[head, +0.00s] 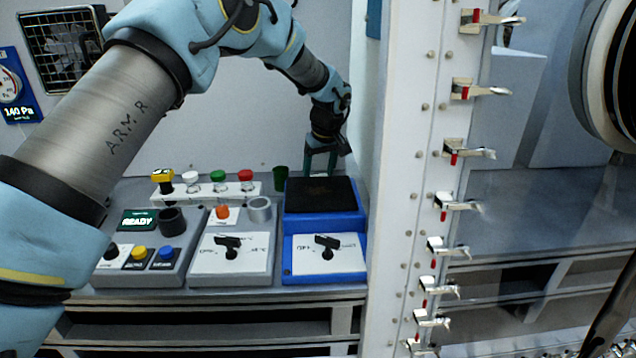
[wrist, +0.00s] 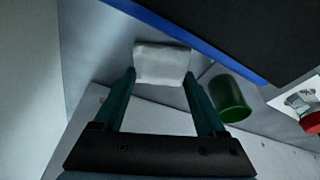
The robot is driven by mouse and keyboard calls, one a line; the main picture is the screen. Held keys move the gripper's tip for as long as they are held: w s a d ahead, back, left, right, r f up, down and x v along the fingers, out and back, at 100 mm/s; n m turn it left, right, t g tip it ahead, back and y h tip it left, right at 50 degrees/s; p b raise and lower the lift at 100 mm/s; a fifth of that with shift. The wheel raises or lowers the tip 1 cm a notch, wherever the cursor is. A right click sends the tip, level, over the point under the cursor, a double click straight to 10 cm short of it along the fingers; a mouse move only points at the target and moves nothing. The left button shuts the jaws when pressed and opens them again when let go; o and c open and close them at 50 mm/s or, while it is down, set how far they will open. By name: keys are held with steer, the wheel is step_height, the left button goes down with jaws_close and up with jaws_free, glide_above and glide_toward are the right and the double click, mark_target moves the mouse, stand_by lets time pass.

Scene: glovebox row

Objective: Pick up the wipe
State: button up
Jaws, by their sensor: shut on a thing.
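The wipe (wrist: 162,62) is a small white, soft-edged block in the wrist view. It sits between the tips of my two teal fingers, and my gripper (wrist: 161,76) is shut on it. In the head view my gripper (head: 321,160) points down behind the black-topped blue device. The wipe cannot be made out in that view. I cannot tell whether the wipe touches the grey surface under it.
A green cup (wrist: 231,98) stands just right of my fingers. The blue device (head: 326,213) is close by. Capped vials in a white rack (head: 206,193) stand to the left. A white riveted post (head: 392,180) rises on the right.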

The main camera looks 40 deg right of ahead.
steer(key=c, duration=0.3)
step_height(320, 180, up, 10)
steer(key=b, duration=0.2)
steer(key=shift+b, duration=0.4)
